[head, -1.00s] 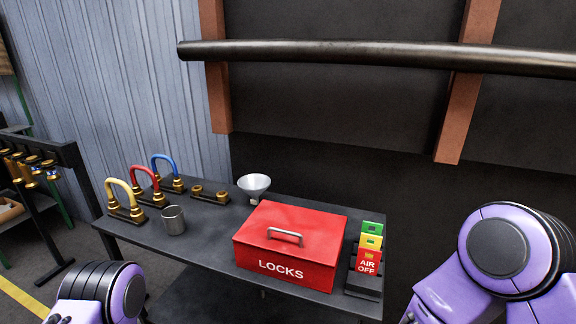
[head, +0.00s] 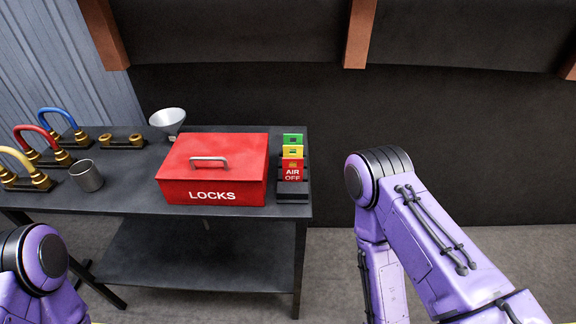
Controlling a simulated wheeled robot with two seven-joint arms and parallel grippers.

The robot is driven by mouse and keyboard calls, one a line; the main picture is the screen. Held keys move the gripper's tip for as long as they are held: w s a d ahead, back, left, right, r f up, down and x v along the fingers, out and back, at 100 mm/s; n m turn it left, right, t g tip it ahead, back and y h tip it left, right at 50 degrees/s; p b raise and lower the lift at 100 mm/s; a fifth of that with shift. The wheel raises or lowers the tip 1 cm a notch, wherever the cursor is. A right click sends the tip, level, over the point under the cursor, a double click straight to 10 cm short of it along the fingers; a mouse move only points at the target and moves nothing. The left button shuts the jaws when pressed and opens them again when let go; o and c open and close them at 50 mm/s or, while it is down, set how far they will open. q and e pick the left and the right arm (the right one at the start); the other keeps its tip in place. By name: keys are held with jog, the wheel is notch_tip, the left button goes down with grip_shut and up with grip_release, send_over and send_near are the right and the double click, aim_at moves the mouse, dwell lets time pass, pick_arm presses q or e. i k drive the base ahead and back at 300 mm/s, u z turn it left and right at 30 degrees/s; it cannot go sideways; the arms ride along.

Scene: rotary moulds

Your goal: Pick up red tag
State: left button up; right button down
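The red tag (head: 292,174), lettered "AIR OFF", stands upright at the front of a dark tag rack on the right end of the dark table. A yellow tag (head: 292,152) and a green tag (head: 293,139) stand behind it in the same rack (head: 293,196). Only the upper part of the yellow and green tags shows. My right arm is to the right of the table, apart from the rack. My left arm is at the lower left, in front of the table. Neither gripper shows in the head view.
A red box marked "LOCKS" (head: 212,170) stands close to the left of the rack. A funnel (head: 168,121), a metal cup (head: 87,176) and coloured hose loops (head: 62,122) are farther left on the table (head: 135,195). Floor to the table's right is open.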

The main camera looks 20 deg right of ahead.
aim_at(290, 174)
jog(key=k, duration=0.5)
jog(key=u, duration=1.35)
jog(key=i, duration=1)
jog(key=z, duration=2.05)
